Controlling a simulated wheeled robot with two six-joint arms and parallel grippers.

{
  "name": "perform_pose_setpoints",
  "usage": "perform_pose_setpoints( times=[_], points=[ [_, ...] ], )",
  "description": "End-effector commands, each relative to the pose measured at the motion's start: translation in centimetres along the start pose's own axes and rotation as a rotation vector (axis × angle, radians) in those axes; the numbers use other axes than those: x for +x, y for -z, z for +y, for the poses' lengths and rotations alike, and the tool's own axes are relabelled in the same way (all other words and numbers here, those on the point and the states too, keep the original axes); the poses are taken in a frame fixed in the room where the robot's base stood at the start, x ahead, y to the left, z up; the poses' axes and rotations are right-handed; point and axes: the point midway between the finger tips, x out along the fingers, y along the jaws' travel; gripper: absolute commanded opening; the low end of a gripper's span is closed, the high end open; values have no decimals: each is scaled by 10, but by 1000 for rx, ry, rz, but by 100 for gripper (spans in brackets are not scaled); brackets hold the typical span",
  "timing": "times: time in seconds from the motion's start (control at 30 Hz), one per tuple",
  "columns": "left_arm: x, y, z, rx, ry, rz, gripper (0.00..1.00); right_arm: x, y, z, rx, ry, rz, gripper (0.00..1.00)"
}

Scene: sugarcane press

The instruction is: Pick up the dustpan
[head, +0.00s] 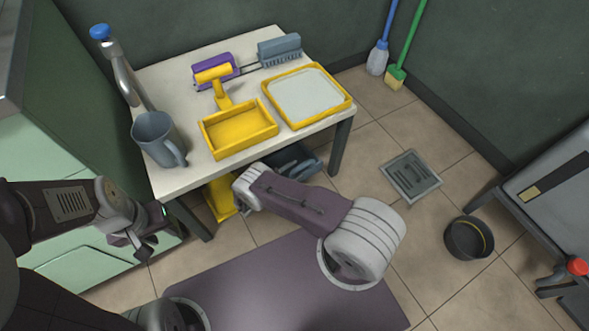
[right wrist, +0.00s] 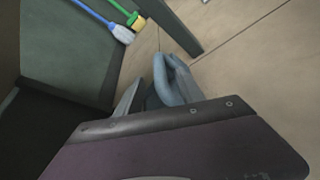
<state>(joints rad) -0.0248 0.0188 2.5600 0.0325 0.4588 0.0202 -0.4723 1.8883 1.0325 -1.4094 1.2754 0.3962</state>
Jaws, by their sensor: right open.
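A blue-grey piece (head: 292,160), which looks like the dustpan, is low beneath the table's front edge, partly hidden by the table and my right arm. In the right wrist view a blue-grey looped handle (right wrist: 175,82) stands just beyond my purple wrist housing, its lower part hidden. My right gripper (head: 243,206) is open, low in front of the table, mostly covered by my own arm. Contact with the blue-grey piece cannot be seen. My left gripper (head: 146,244) hangs at the left beside the green cabinet, apart from these things; its finger gap is unclear.
The table (head: 190,176) carries a grey jug (head: 157,136), a yellow tray (head: 238,129), a yellow-rimmed tray (head: 346,101) and brushes. Something yellow (head: 220,196) is under the table. A black pan (head: 468,239) is on the floor at right. Floor near the drain (head: 411,176) is clear.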

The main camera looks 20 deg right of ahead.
Motion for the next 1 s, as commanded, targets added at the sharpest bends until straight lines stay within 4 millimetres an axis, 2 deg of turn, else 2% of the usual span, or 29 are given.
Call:
perform_pose_setpoints(
  times=[0.03,0.2,0.43,0.47,0.6,1.0],
  points=[
    [12,-1,0,0,0,0,36,13,4,-4,1,5,-4,45],
    [20,-2,0,0,0,0,36,36,2,-2,1,3,-1,45],
    [19,-2,0,0,0,0,36,38,0,-1,0,1,0,45],
    [19,-2,0,0,0,0,36,38,0,-1,0,1,0,40],
    [19,-2,0,0,0,0,36,37,0,-1,0,1,0,1],
    [19,-2,0,0,0,0,36,37,0,-1,1,2,1,0]
  ],
)
